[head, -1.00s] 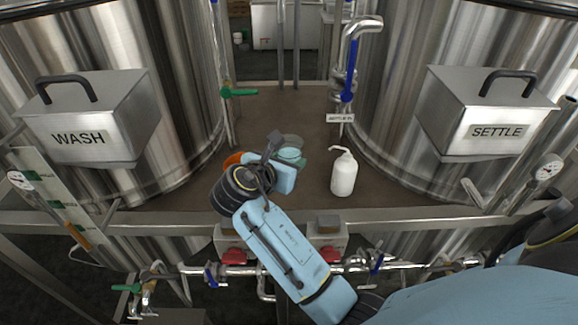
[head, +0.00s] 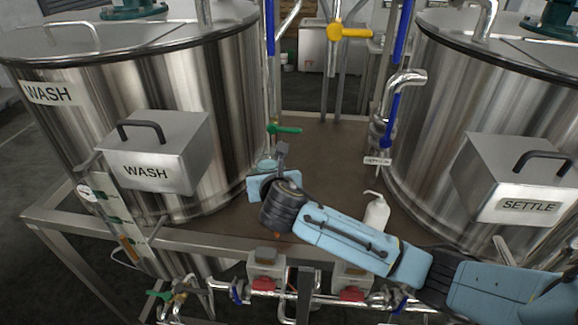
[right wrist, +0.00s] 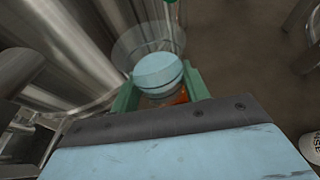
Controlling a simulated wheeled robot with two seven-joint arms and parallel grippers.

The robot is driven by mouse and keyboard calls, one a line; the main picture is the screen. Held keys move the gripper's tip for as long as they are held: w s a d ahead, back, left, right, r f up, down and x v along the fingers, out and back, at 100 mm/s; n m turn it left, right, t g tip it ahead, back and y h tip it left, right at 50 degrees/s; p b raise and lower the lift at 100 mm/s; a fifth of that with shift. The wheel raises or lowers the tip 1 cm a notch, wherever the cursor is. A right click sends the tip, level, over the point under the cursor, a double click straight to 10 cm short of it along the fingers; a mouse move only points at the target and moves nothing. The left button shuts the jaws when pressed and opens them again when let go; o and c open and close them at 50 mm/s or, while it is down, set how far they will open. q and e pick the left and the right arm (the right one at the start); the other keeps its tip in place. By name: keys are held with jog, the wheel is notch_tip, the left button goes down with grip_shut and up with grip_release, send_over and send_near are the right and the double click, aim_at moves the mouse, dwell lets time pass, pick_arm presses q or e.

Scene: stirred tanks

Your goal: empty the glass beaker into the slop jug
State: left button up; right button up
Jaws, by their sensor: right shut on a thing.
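My right gripper (head: 265,172) is shut on the glass beaker (head: 266,164), beside the WASH tank. In the right wrist view the beaker (right wrist: 158,72) sits between the green fingers of my right gripper (right wrist: 161,90), with its clear rim beyond and pale blue liquid inside. The beaker looks roughly upright; whether it is clear of the bench top is hard to tell. A small orange patch (head: 277,236) shows below my right wrist, mostly hidden; I cannot tell what it belongs to. I cannot make out the slop jug. My left gripper is not in view.
A white squeeze bottle (head: 376,213) stands on the brown bench top (head: 325,160), right of my right wrist. The WASH tank (head: 225,110) and SETTLE tank (head: 440,120) flank the bench. A green-handled valve (head: 285,129) is just beyond my gripper. The bench's middle back is clear.

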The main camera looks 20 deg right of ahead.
jog(key=shift+s+a+f+n+y, duration=0.1)
jog(key=shift+a+f+n+y, duration=0.15)
jog(key=shift+n+y, duration=0.3)
jog(key=shift+a+f+m+y, duration=0.3)
jog(key=shift+f+m+y, duration=0.15)
jog(key=shift+m, duration=0.1)
jog(key=m, duration=0.1)
jog(key=a+m+t+y, duration=0.1)
jog(key=m+t, duration=0.1)
jog(key=shift+w+a+f+y, duration=0.15)
jog(key=shift+w+f+y, duration=0.15)
jog(key=shift+f, duration=0.1)
jog(key=shift+r+m+t+b, duration=0.25)
jog(key=shift+m+t+b, duration=0.7)
jog(key=shift+m+b, duration=1)
jog(key=shift+r+m+t+b, duration=0.3)
jog(key=shift+m+t+b, duration=0.7)
jog(key=shift+m+b, duration=0.95)
jog(key=shift+r+m+t+b, duration=0.25)
jog(key=shift+m+t+b, duration=0.7)
jog(key=shift+m+b, duration=1)
jog(key=shift+s+d+r+m+t+h+b, duration=0.15)
jog(key=shift+m+h+b, duration=0.1)
jog(key=shift+m, duration=0.3)
jog(key=shift+w+d+r+m+t+h+b, duration=0.15)
jog(key=shift+m+h+b, duration=0.15)
jog(key=shift+m, duration=0.25)
jog(key=shift+s+d+r+m+h+b, duration=0.15)
jog(key=shift+m+h+b, duration=0.1)
jog(key=shift+m, duration=0.3)
